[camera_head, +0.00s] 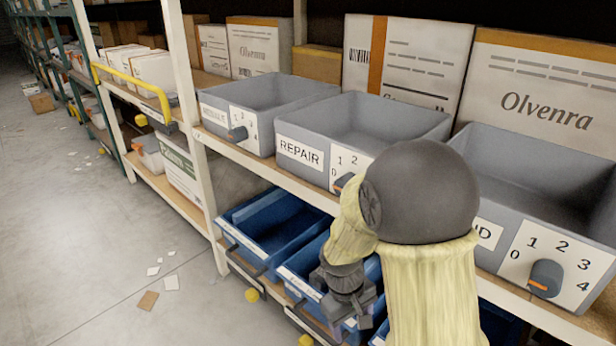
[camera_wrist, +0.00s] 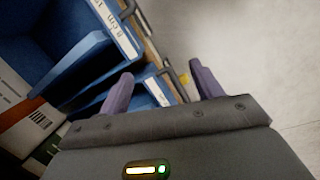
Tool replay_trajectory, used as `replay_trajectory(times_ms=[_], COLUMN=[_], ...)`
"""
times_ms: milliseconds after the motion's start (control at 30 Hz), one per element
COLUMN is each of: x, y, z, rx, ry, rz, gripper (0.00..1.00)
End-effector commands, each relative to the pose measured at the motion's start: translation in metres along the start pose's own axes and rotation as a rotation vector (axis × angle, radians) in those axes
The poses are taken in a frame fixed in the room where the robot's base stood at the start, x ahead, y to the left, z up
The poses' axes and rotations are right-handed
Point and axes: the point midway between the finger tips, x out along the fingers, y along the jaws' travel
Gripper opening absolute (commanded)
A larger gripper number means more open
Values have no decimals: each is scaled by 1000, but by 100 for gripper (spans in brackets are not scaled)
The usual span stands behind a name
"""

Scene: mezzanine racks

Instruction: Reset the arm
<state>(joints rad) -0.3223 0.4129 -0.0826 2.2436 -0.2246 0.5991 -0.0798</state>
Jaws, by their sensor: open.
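My arm, in a pale yellow cover with a dark grey rounded joint, reaches in from the bottom of the head view in front of the rack. It is bent, and its end points down. My gripper (camera_head: 347,318) hangs in front of the blue bins on the lower shelf and hides part of one of them. In the wrist view my gripper (camera_wrist: 161,82) shows two purple-grey fingers spread apart with nothing between them. A blue bin (camera_wrist: 85,62) with a white label lies beyond the left finger. Pale floor shows beyond the right finger.
Grey bins stand on the upper shelf: one marked REPAIR (camera_head: 300,160), one to its left (camera_head: 215,115), one at right (camera_head: 490,205). Their fronts have numbered dials, such as this knob (camera_head: 545,279). Another blue bin (camera_head: 245,245) is below. The aisle floor (camera_head: 90,230) is open, with paper scraps.

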Motion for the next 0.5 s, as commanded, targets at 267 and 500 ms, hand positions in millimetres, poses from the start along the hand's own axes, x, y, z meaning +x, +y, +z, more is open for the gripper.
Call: replay_trajectory(times_ms=[267, 500], x=[-61, -87], y=[23, 31], z=[54, 84], rx=[309, 480], ry=[192, 298], rz=[-76, -96], gripper=[65, 65])
